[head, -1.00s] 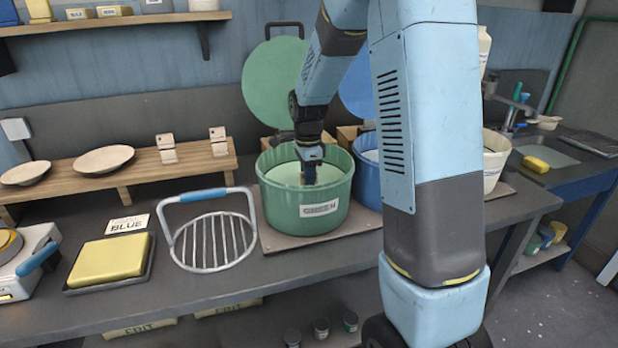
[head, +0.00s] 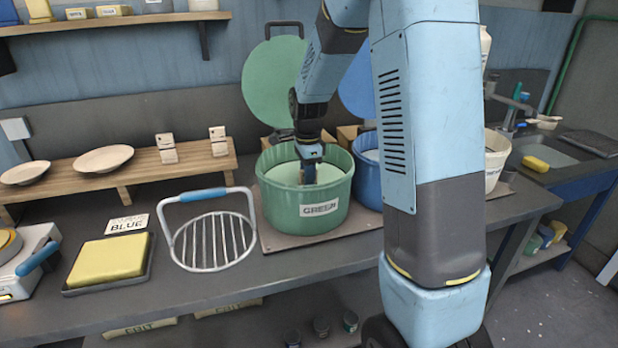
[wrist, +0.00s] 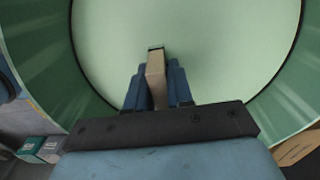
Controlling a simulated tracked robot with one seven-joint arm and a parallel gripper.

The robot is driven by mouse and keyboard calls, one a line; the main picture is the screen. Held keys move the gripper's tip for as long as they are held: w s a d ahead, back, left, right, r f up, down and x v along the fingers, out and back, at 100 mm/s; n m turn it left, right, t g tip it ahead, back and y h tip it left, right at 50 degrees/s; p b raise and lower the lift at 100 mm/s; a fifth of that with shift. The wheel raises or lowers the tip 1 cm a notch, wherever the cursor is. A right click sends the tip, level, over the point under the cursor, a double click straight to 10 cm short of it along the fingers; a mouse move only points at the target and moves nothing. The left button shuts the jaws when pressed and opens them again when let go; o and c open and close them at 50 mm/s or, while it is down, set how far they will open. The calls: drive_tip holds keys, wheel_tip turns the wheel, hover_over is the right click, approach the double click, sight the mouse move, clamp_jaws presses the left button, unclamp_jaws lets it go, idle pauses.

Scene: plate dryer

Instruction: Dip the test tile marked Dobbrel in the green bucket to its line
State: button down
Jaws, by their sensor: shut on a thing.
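The green bucket (head: 282,212), labelled GREEN, stands open on the bench and holds pale green liquid (wrist: 215,50). My gripper (wrist: 155,88) is inside its rim, pointing down, with blue fingers shut on a narrow pale tile (wrist: 156,70). The tile's far end is dark-edged and lies over the liquid in the wrist view. I cannot tell how deep it is in the liquid. No name or line on the tile can be read. In the head view my gripper (head: 308,176) hides most of the tile.
A blue bucket (head: 368,186) stands close on the right. The green lid (head: 270,85) is raised behind. Two small tiles (head: 166,148) (head: 218,140) stand on the wooden rack (head: 140,170). A wire rack with a blue handle (head: 202,195) and a yellow sponge (head: 108,260) are left.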

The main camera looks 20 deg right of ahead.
wheel_tip(320, 180, up, 14)
drive_tip(key=shift+f, duration=0.15)
idle(2.2)
idle(1.4)
